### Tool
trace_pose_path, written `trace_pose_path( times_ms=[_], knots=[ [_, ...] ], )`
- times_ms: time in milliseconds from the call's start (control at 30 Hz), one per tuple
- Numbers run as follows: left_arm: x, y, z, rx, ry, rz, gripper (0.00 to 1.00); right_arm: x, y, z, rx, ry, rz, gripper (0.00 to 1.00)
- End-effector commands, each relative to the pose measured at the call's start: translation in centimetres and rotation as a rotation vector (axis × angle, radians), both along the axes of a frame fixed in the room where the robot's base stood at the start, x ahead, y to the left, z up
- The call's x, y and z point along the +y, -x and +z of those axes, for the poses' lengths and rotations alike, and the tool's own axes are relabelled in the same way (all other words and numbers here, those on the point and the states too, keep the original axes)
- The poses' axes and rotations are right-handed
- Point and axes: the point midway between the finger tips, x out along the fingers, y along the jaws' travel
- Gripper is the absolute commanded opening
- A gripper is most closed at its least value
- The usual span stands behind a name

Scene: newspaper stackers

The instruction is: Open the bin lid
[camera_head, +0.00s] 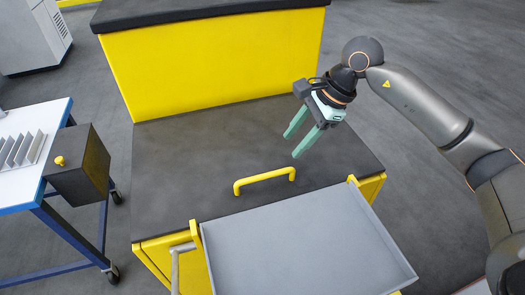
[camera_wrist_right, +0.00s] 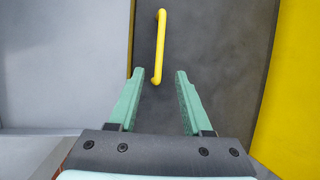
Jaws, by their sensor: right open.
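The bin lid (camera_head: 200,160) is a flat dark grey panel on a yellow bin, and it lies shut. Its yellow bar handle (camera_head: 264,181) stands near the lid's front edge. My right gripper (camera_head: 293,145) is open and empty above the lid, up and to the right of the handle in the head view. In the right wrist view the handle (camera_wrist_right: 160,45) shows ahead of the open green fingers (camera_wrist_right: 157,75), apart from them. My left gripper is not in view.
A grey tray (camera_head: 300,245) sits on yellow brackets in front of the lid. A taller yellow block (camera_head: 215,60) with a dark top stands behind it. At the left are a white-topped blue-legged table (camera_head: 45,110) and a dark box (camera_head: 80,165) with a yellow knob.

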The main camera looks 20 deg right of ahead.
Motion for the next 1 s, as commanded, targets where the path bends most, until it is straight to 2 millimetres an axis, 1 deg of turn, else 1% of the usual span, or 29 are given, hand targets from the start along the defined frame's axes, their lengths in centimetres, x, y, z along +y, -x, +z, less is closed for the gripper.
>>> trace_pose_path(
  times_ms=[167,267,500,700,833,1000],
  knots=[
    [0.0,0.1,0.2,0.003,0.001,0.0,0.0,0.4,-0.2,-0.9,0.003,0.0,0.0,0.49],
    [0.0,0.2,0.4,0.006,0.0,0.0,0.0,1.1,-0.4,-2.3,0.005,-0.001,0.002,0.49],
    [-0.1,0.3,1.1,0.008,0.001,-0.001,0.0,3.0,-1.2,-6.9,0.006,-0.002,0.002,0.49],
    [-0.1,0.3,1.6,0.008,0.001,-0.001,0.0,4.2,-1.9,-9.8,0.003,-0.002,0.001,0.49],
    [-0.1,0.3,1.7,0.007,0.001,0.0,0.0,4.6,-2.1,-10.9,0.002,-0.001,0.0,0.49],
    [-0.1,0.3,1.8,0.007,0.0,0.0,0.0,4.8,-2.2,-11.4,0.0,0.0,0.0,0.49]
  ],
)
